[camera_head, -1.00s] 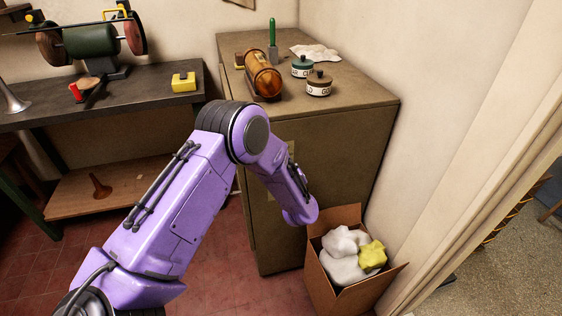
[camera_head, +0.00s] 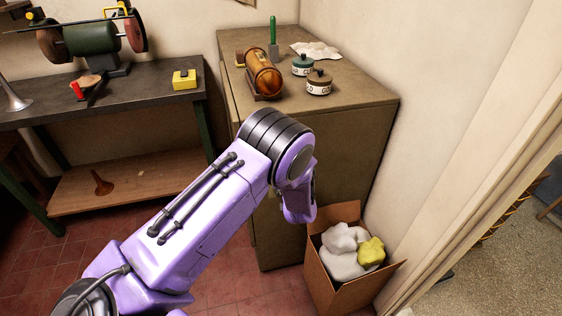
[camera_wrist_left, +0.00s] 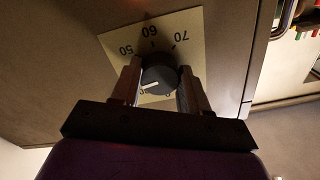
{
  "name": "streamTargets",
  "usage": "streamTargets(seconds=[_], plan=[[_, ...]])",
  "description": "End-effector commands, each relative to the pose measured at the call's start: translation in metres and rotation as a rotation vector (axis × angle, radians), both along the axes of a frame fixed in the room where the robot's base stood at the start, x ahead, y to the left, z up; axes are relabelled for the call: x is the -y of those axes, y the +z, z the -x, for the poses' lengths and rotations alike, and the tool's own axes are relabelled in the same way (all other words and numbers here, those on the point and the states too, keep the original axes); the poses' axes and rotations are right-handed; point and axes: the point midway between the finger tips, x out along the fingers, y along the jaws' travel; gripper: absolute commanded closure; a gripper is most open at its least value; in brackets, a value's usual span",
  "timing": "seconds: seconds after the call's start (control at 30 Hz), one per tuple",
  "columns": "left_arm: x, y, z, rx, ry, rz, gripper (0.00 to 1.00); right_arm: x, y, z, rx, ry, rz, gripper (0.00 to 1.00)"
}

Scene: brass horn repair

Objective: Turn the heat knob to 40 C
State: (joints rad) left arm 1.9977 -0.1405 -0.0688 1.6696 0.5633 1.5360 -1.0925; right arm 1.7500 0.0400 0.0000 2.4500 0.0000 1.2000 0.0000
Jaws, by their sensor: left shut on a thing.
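In the left wrist view, the dark round heat knob (camera_wrist_left: 163,68) sits on a pale dial plate (camera_wrist_left: 188,22). The plate's numbers 50, 60 and 70 appear upside down. A white pointer mark on the knob points left and slightly down in the picture; the number it faces is hidden or unreadable by the left finger. My left gripper (camera_wrist_left: 160,77) is shut on the knob, one finger on each side. In the head view, my purple left arm hides the gripper and knob. My right gripper is in neither view.
A workbench (camera_head: 130,100) with a grinder (camera_head: 92,40) is at left.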

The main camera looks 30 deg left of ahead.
Motion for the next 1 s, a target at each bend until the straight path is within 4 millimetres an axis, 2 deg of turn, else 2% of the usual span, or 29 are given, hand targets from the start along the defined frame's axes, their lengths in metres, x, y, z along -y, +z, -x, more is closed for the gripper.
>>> streamTargets(seconds=[0.3, 0.87, 0.9, 0.97, 1.0], plan=[[0.001, -0.001, 0.0003, -0.099, -0.002, -0.081, 0.86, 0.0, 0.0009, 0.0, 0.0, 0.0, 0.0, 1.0], [0.0005, -0.0013, 0.0006, -0.12, -0.001, -0.099, 0.86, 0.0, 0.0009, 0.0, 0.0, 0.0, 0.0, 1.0], [0.0005, -0.0013, 0.0006, -0.12, -0.001, -0.099, 0.49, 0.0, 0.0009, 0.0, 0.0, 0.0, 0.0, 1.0], [0.0004, -0.0011, 0.0006, -0.12, -0.001, -0.099, 0.31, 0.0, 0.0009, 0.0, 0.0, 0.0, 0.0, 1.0], [0.0004, -0.001, 0.0006, -0.12, -0.001, -0.099, 0.31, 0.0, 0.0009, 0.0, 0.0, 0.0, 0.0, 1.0]])
